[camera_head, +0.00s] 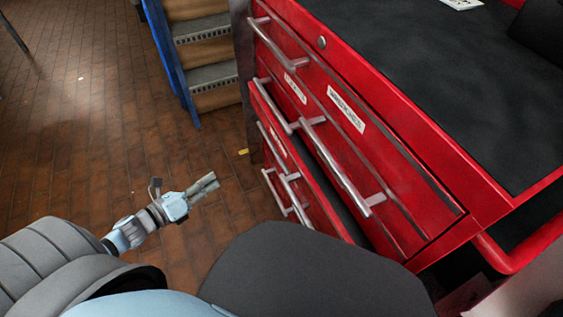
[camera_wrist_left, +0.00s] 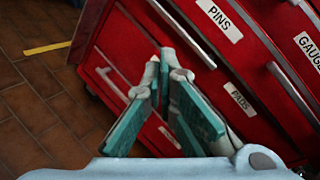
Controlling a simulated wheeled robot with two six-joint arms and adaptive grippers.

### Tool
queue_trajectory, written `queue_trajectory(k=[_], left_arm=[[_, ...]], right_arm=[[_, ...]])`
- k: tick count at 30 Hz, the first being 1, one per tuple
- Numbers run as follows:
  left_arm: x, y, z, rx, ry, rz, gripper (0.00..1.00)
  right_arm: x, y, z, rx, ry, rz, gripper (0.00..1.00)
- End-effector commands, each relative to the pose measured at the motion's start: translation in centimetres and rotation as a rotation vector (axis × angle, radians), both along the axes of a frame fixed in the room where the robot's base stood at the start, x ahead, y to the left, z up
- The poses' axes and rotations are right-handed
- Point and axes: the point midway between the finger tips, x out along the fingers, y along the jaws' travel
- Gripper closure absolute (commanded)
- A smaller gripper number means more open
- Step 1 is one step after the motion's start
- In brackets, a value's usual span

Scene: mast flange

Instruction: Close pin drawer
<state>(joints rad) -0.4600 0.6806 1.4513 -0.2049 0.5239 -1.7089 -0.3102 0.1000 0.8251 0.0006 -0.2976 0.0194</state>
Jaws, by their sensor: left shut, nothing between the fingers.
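My left gripper (camera_head: 208,184) is shut and empty, out over the floor left of the red cabinet and apart from it. Its closed fingertips also show in the left wrist view (camera_wrist_left: 168,62), in front of the drawer fronts. The pin drawer (camera_wrist_left: 195,18) carries a "PINS" label in that view, with a "PADS" drawer (camera_wrist_left: 252,122) below it. In the head view, a lower drawer front (camera_head: 312,185) stands out from the cabinet, with a dark gap behind its top edge. I cannot read which label it bears. My right gripper is out of view.
The red cabinet (camera_head: 420,205) has several metal bar handles that stick out and a black top. A "GAUGE" label (camera_wrist_left: 309,48) is on a neighbouring front. Steps with a blue side (camera_head: 205,60) stand behind. The brown tiled floor (camera_head: 80,130) at left is clear.

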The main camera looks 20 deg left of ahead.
Motion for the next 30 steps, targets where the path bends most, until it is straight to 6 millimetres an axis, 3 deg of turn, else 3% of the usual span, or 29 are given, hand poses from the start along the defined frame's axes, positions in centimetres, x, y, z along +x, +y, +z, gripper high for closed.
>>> queue_trajectory(k=[1, 3, 6, 11, 15, 19, 24, 30], left_arm=[[0.2, -2.6, 3.0, 0.174, -0.157, -0.171, 1.0], [-0.5, -5.7, 6.6, 0.358, -0.355, -0.345, 1.0], [-1.1, -7.9, 8.8, 0.468, -0.497, -0.447, 1.0], [0.1, -9.3, 8.9, 0.481, -0.516, -0.453, 1.0], [2.2, -11.1, 8.7, 0.48, -0.518, -0.447, 1.0], [4.4, -12.9, 9.1, 0.478, -0.517, -0.44, 1.0], [7.0, -15.2, 9.4, 0.473, -0.513, -0.44, 1.0], [8.8, -16.7, 9.3, 0.476, -0.508, -0.442, 1.0]], right_arm=[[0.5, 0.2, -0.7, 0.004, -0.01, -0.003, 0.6], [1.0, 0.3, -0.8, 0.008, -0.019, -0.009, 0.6], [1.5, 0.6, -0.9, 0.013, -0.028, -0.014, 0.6], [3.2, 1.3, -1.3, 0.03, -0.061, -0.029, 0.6], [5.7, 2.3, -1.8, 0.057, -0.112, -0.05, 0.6], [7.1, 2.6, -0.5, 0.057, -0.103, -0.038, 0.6], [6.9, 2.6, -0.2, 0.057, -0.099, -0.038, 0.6], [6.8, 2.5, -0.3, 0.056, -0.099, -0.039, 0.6]])
